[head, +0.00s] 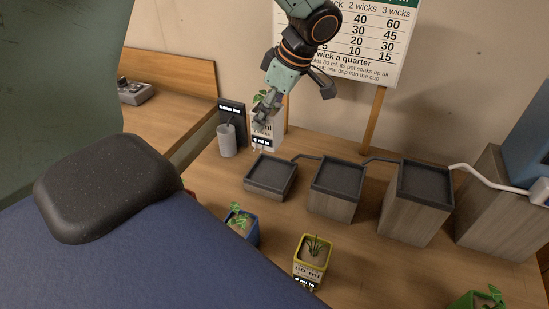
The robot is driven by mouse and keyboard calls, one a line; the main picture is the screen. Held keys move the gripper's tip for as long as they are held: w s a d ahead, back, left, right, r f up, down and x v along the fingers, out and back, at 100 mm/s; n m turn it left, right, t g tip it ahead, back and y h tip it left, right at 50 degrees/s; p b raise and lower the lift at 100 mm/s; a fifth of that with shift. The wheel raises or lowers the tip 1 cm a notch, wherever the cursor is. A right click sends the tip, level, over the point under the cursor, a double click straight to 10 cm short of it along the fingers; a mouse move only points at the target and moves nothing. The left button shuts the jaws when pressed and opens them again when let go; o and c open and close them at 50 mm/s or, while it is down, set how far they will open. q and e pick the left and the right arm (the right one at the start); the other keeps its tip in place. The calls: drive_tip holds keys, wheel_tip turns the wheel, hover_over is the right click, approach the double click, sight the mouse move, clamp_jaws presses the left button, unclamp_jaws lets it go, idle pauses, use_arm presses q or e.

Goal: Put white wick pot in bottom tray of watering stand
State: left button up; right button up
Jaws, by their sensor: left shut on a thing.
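The white wick pot (262,143) has a green plant in its top and a label on its front, partly covered by the gripper. My left gripper (264,112) reaches down from the top and is shut on the white pot. The pot appears just behind the bottom tray (270,174), the lowest, leftmost step of the watering stand; I cannot tell its exact height. The bottom tray looks empty. The middle tray (339,176) and the top tray (427,181) step up to the right and also look empty. My right gripper is not in view.
A grey cup (227,141) stands left of the white pot before a small dark display. A blue pot (241,226), a yellow pot (312,257) and a green pot (474,300) stand in front. Thin spouts link the steps. A chart board (372,40) stands behind.

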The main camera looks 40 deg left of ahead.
sight(268, 136)
use_arm(q)
drive_tip(key=f, duration=0.2)
drive_tip(key=w+d+f, duration=0.1)
drive_tip(key=x, duration=0.3)
drive_tip(key=shift+s+d+f, duration=0.15)
drive_tip(key=shift+s+f, duration=0.25)
drive_tip(key=f, duration=0.3)
drive_tip(key=shift+w+d+f, duration=0.2)
drive_tip(key=shift+w+d, duration=0.1)
drive_tip(key=shift+d, duration=0.05)
drive_tip(key=shift+s+a, duration=0.1)
drive_tip(key=shift+a, duration=0.1)
drive_tip(key=shift+s+a, duration=0.1)
drive_tip(key=shift+f+b, duration=0.2)
drive_tip(key=shift+b, duration=0.1)
drive_tip(key=o, duration=1.1)
drive_tip(key=shift+o, duration=0.6)
drive_tip(key=shift+d, duration=0.25)
drive_tip(key=shift+o, duration=1.2)
drive_tip(key=shift+w, duration=0.2)
drive_tip(key=shift+s+a, duration=0.1)
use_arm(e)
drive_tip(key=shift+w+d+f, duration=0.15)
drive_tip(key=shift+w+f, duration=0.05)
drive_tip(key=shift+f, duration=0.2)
use_arm(q)
drive_tip(key=shift+s, duration=0.1)
